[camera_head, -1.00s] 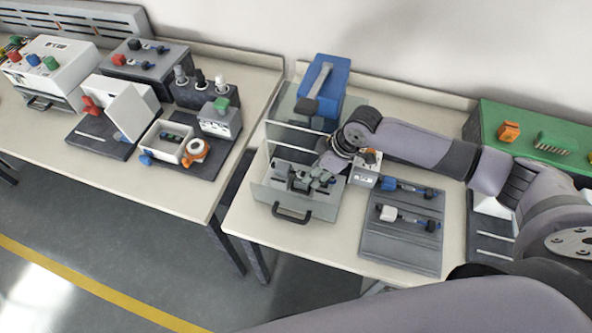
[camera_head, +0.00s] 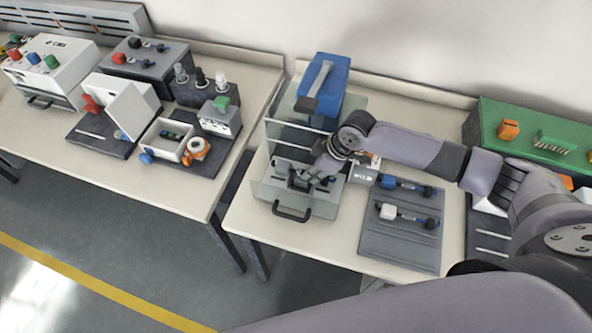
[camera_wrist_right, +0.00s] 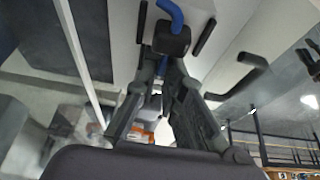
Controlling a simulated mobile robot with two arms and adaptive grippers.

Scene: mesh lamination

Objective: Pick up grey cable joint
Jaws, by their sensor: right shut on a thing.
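My right gripper (camera_head: 318,178) reaches down into the clear-walled fixture on the right table. In the right wrist view its two fingers (camera_wrist_right: 170,66) close on a dark cable joint (camera_wrist_right: 172,38) with a blue cable end (camera_wrist_right: 170,12) sticking out. In the head view the held joint sits low in the fixture, mostly hidden by the gripper, so its grey colour cannot be confirmed. Two other cable joints, one with a blue block (camera_head: 388,182) and one with a white block (camera_head: 388,211), lie on the grey mat (camera_head: 400,245). My left gripper is not in view.
The fixture has clear walls (camera_head: 265,195) and a front handle (camera_head: 292,211). A blue press head (camera_head: 325,85) stands behind it, and a small white box (camera_head: 365,170) beside it. A green unit (camera_head: 535,135) is at the right. Another table with devices stands left, across a gap.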

